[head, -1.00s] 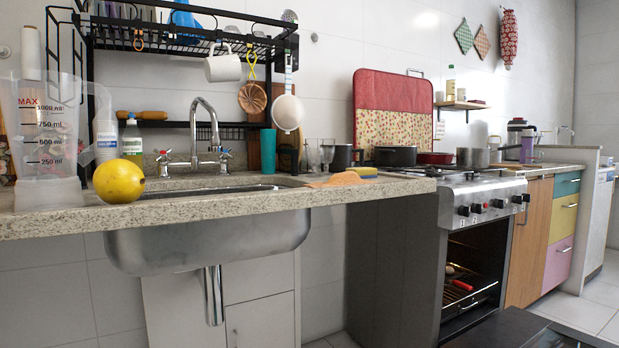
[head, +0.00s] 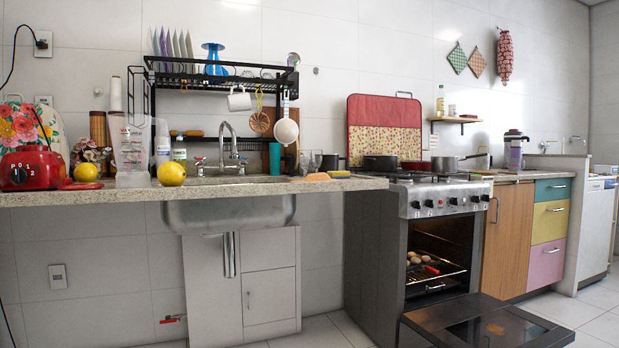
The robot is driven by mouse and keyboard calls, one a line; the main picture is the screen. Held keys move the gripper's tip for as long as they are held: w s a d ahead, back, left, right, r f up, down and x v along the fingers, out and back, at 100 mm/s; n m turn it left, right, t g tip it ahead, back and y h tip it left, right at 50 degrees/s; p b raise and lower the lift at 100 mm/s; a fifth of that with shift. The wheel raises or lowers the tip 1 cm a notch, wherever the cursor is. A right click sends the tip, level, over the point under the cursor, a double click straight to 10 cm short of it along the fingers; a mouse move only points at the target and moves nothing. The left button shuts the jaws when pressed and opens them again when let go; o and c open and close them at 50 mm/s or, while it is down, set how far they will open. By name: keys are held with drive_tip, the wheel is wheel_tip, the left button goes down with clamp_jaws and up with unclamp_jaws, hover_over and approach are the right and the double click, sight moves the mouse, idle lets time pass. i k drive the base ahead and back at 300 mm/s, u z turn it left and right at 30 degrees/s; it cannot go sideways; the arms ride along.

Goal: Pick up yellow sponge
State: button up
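The yellow sponge (head: 340,174) lies on the stone countertop (head: 345,184), near its right end beside the stove. It looks small, flat and yellow. An orange-brown item (head: 317,177), perhaps a cloth or board, lies just left of it. My gripper is not in view, so I cannot see whether it is open or shut.
The sink (head: 228,210) and its tap are left of the sponge, with a black rack (head: 215,84) above. Glasses and a dark pot (head: 329,162) stand behind the sponge. The stove's oven door (head: 487,325) hangs open, low into the floor space.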

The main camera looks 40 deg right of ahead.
sight(337, 175)
drive_tip(key=i, duration=1.1)
drive_tip(key=z, duration=0.95)
drive_tip(key=i, duration=0.85)
drive_tip(key=z, duration=1.05)
